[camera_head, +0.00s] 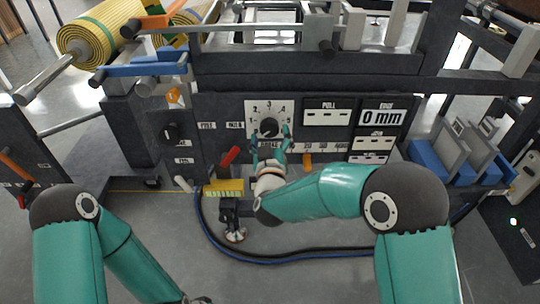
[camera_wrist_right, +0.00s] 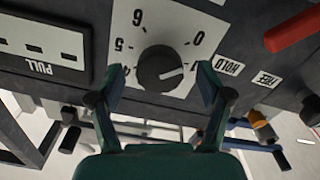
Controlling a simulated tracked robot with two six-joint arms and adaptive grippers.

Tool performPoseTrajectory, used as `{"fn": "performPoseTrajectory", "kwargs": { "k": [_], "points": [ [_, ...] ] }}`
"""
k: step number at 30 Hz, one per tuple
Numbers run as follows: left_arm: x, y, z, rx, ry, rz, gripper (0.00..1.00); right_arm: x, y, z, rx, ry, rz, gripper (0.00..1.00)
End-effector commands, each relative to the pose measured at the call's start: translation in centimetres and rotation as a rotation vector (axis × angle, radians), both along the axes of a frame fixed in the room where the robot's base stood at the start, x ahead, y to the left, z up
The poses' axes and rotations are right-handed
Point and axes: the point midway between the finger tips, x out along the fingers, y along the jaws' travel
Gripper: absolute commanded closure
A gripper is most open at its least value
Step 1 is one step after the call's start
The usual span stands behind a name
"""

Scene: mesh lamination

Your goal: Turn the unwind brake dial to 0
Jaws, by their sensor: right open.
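The brake dial is a round black knob (camera_head: 269,127) on a white numbered plate (camera_head: 254,107) on the dark front panel. In the right wrist view the knob (camera_wrist_right: 160,68) shows upside down, with a white pointer line aimed right, towards one finger and to the side of the 0.
A smaller black knob (camera_head: 169,133) and a red lever (camera_head: 229,156) are left of the dial. A yellow block (camera_head: 224,187) and dark cables (camera_head: 300,257) lie below. A yellow roll (camera_head: 95,35) is at upper left.

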Motion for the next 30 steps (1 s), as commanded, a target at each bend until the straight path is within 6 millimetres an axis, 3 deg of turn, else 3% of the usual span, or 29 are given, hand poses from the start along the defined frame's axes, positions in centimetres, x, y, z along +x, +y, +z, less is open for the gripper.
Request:
{"fn": "performPoseTrajectory", "kwargs": {
  "k": [6, 12, 18, 26, 30],
  "points": [
    [0.0, 0.0, 0.0, 0.0, 0.0, 0.0, 0.46, -4.6, 0.1, -0.1, -0.003, 0.003, 0.005, 0.22],
    [0.0, 0.0, 0.0, 0.0, 0.0, 0.0, 0.46, -7.7, 0.1, -0.1, -0.002, 0.003, 0.003, 0.22],
    [0.0, 0.0, 0.0, 0.0, 0.0, 0.0, 0.46, -8.8, 0.0, -0.2, -0.001, 0.003, 0.001, 0.22],
    [0.0, 0.0, -0.1, 0.0, 0.0, 0.0, 0.46, -8.8, 0.0, -0.2, -0.001, 0.004, 0.001, 0.22],
    [0.0, 0.0, -0.1, 0.0, 0.0, 0.0, 0.46, -8.7, -0.7, -2.4, 0.015, 0.062, 0.013, 0.22]
  ]
}}
